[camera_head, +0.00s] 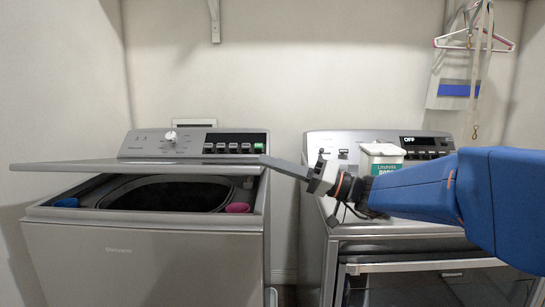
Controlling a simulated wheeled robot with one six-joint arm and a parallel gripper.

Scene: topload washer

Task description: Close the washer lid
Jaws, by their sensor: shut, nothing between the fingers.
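The top-load washer (120,250) stands at the left. Its grey lid (130,165) is partly open, seen almost edge-on, and hangs at a low angle above the dark tub opening (170,196). My gripper (266,161) reaches in from the right, and its shut, empty fingers point left. The fingertips are at the right end of the lid, level with its edge. I cannot tell whether they touch it. The back of the tub is hidden under the lid.
A blue cap (66,202) and a pink cap (237,208) sit at the rim of the opening. A second machine (345,233) stands to the right, with a white and green box (381,160) on top. A narrow gap separates the machines. Hangers (474,42) hang on the wall.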

